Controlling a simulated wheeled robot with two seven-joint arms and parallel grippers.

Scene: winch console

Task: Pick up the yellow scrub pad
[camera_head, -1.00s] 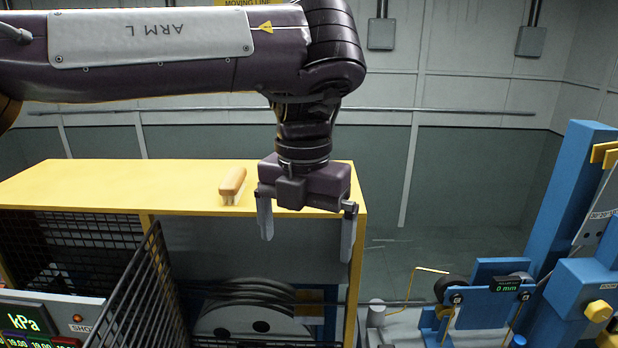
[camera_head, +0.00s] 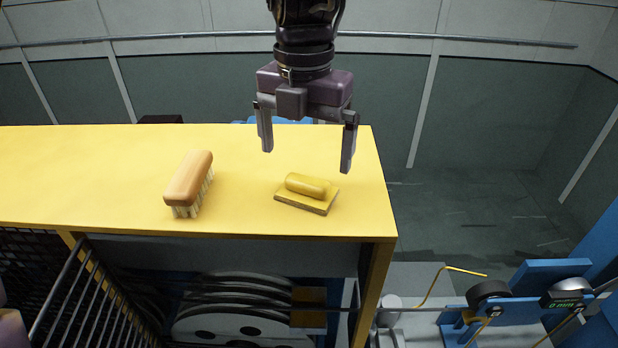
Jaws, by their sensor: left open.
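The yellow scrub pad (camera_head: 306,193) lies flat on the yellow top of the console (camera_head: 110,165), near its right end. It has a flat base and a rounded yellow handle on top. My left gripper (camera_head: 306,158) is open and empty, with its fingers pointing down. In the picture it appears just above the pad, one fingertip to each side, and it does not touch it. My right gripper is not in view.
A wooden-handled brush (camera_head: 188,184) with pale bristles lies left of the pad. A black mesh guard (camera_head: 95,300) stands in front at lower left. Blue machinery with a black roller (camera_head: 488,291) is at lower right. The console top further left is clear.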

